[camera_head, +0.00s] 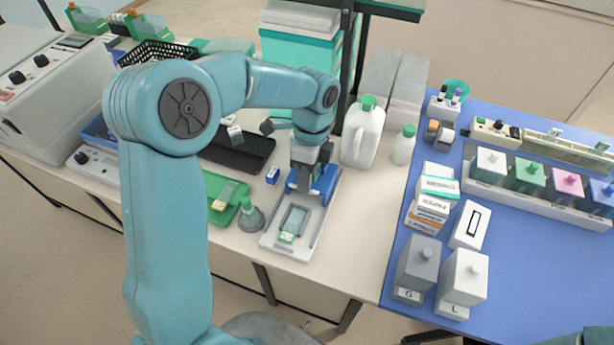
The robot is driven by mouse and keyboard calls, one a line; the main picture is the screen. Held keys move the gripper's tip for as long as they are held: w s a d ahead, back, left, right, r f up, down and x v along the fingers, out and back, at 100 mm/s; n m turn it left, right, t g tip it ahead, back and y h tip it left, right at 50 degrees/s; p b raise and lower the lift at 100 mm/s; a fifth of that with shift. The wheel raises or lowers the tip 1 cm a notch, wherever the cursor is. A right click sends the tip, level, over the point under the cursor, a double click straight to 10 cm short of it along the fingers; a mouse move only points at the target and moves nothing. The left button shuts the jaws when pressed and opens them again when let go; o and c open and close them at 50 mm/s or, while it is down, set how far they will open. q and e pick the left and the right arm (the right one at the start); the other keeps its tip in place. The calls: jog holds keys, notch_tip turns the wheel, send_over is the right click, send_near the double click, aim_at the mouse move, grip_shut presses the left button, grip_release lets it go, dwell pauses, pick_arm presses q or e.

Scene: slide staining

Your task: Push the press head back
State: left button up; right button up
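The press is a pale, flat base (302,245) with a blue head (325,184) at its far end, on the white table. A slide with a green end (291,224) lies in a dark-edged recess in the near part of the base. My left gripper (304,184) points down at the blue head, at its near left side, and partly hides it. I cannot tell whether the fingers touch the head or whether they are open. My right gripper is not in view.
A green-capped white jug (363,134) and small bottle (403,146) stand right of the press. The blue mat (530,270) at right holds boxes and staining jars.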

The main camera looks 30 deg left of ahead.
pick_arm(q)
jog(key=shift+s+f, duration=0.1)
jog(key=shift+f, duration=0.05)
jog(key=w+r, duration=0.3)
jog(key=r, duration=1.3)
jog(key=shift+w+a, duration=0.15)
jog(key=shift+a, duration=0.3)
